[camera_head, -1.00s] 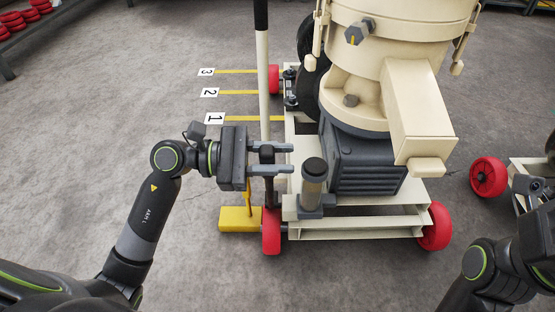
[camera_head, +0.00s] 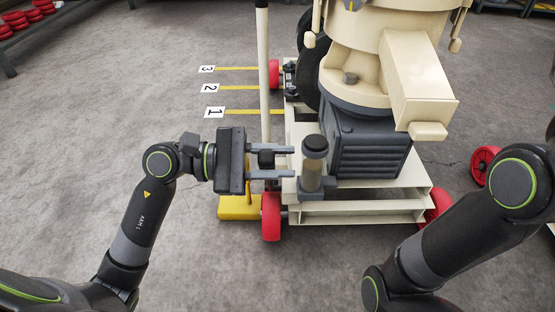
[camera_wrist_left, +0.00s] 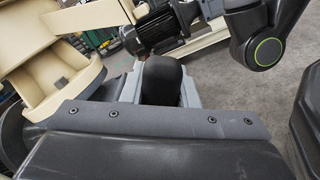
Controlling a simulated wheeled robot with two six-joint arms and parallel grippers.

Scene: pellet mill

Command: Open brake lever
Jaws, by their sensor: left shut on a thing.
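The brake lever's black grip (camera_head: 266,158) stands beside the left front corner of the cream wheeled machine frame (camera_head: 360,213). My left gripper (camera_head: 287,162) has its two grey fingers on either side of the grip and is shut on it. In the left wrist view the rounded black top of the grip (camera_wrist_left: 162,80) sits between the fingers. The lower part of the lever is mostly hidden by the gripper in the head view. My right arm enters from the right, but its gripper is out of view.
A tall cream pole (camera_head: 264,80) rises just behind the lever. A grey upright cylinder (camera_head: 312,165) stands close to the fingertips. A red wheel (camera_head: 271,218) and a yellow block (camera_head: 238,208) are below. Open floor lies to the left.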

